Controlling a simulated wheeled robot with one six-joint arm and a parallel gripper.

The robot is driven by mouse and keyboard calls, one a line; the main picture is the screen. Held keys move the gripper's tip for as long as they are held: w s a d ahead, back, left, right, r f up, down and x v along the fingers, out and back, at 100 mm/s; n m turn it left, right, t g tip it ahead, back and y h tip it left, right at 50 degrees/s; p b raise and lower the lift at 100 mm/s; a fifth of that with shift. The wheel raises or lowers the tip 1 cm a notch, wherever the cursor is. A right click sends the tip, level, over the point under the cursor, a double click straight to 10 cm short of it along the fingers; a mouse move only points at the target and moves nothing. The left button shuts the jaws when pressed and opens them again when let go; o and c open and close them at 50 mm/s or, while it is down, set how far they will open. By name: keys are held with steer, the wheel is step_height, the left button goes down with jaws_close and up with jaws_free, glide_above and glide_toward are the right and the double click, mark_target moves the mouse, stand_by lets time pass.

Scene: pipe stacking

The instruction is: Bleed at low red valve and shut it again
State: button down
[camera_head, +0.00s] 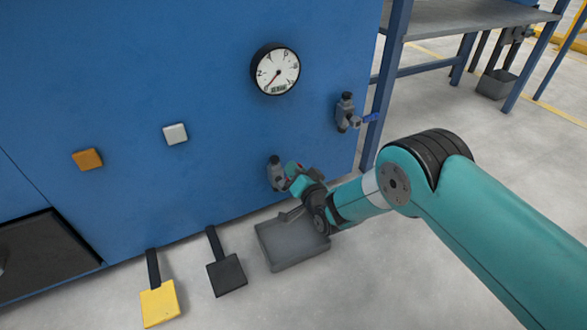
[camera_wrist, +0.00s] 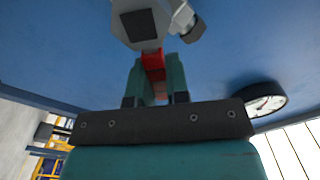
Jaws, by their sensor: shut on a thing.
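The low valve (camera_head: 276,173) is a grey body on the blue cabinet front, low and right of the middle in the head view. Its red handle (camera_wrist: 153,65) shows in the wrist view between the two teal fingers of my gripper (camera_wrist: 155,84). My gripper is shut on the red handle. In the head view my gripper (camera_head: 296,172) reaches the valve from the right, and the handle is mostly hidden. The grey valve body (camera_wrist: 145,22) fills the top of the wrist view. A round gauge (camera_head: 276,69) sits above, its needle pointing to the lower left.
A grey tray (camera_head: 290,253) lies on the floor below the low valve. A black pedal (camera_head: 227,276) and a yellow pedal (camera_head: 159,303) are left of it. A workbench (camera_head: 460,18) stands behind right.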

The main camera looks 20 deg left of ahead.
steer(key=shift+w+d+f+m+b, duration=0.25)
steer(key=shift+f+m, duration=0.5)
steer(key=shift+m, duration=0.9)
steer(key=shift+w+d+f+m+b, duration=0.25)
steer(key=shift+f+m, duration=0.45)
steer(key=shift+m, duration=0.9)
steer(key=shift+w+d+f+m+b, duration=0.25)
steer(key=shift+f+m, duration=0.5)
steer(key=shift+m, duration=0.9)
steer(key=shift+s, duration=0.1)
steer(key=c, duration=1.1)
jaws_free()
steer(key=p+v, duration=1.6)
steer(key=v, duration=0.1)
steer(key=shift+d+p, duration=0.25)
steer(key=shift+p, duration=0.15)
